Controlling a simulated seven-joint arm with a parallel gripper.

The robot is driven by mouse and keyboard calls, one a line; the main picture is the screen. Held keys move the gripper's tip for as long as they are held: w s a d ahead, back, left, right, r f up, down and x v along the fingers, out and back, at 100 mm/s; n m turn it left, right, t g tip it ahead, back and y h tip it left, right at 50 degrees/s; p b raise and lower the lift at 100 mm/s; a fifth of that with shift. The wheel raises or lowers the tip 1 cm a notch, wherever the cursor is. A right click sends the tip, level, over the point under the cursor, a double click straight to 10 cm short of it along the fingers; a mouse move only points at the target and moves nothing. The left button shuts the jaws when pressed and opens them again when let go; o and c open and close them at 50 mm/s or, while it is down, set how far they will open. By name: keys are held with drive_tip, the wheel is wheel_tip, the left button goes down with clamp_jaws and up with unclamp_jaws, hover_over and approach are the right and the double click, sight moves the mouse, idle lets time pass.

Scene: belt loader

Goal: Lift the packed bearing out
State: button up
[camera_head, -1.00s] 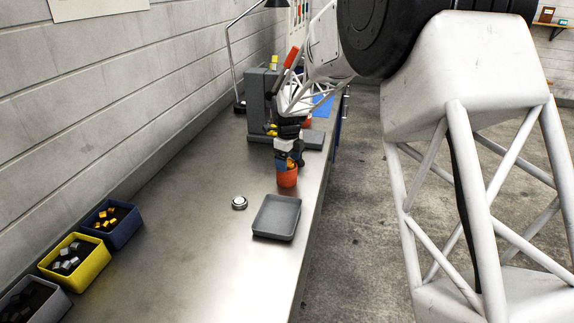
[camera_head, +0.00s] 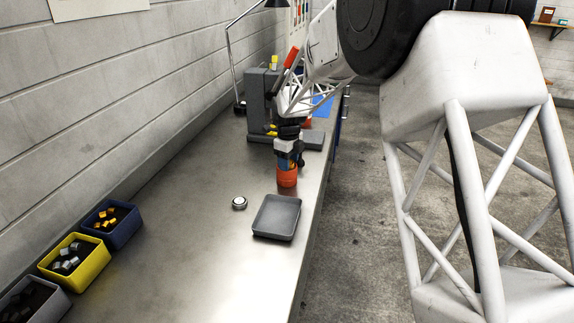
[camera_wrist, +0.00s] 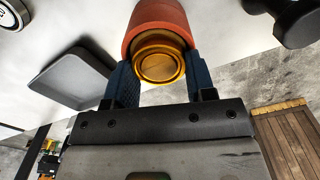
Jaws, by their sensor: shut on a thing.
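An orange-red cup (camera_head: 287,178) stands on the steel bench and also shows in the wrist view (camera_wrist: 158,17). A gold-yellow ringed piece, seemingly the packed bearing (camera_wrist: 160,64), sits at the cup's mouth in the wrist view. My gripper (camera_head: 289,164) points down over the cup. Its blue fingers lie on both sides of the gold piece in the wrist view (camera_wrist: 160,72), shut on it. How far the piece reaches into the cup is hidden.
A grey tray (camera_head: 276,235) lies in front of the cup, with a round silver-white disc (camera_head: 239,203) to its left. Blue (camera_head: 126,232) and yellow (camera_head: 89,274) bins hold parts along the wall. A grey machine (camera_head: 256,105) stands behind. Bench between bins and tray is clear.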

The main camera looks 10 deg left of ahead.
drive_tip(key=shift+r, duration=0.15)
drive_tip(key=shift+r, duration=1.4)
drive_tip(key=shift+s+d+r, duration=0.1)
drive_tip(key=shift+s+r, duration=0.1)
drive_tip(key=shift+r, duration=0.1)
drive_tip(key=s+d, duration=0.3)
drive_tip(key=s, duration=0.4)
drive_tip(key=s+d+r, duration=0.1)
drive_tip(key=s+d, duration=0.2)
drive_tip(key=s, duration=0.4)
drive_tip(key=shift+d+r, duration=0.15)
drive_tip(key=shift+d, duration=0.2)
drive_tip(key=shift+s, duration=0.1)
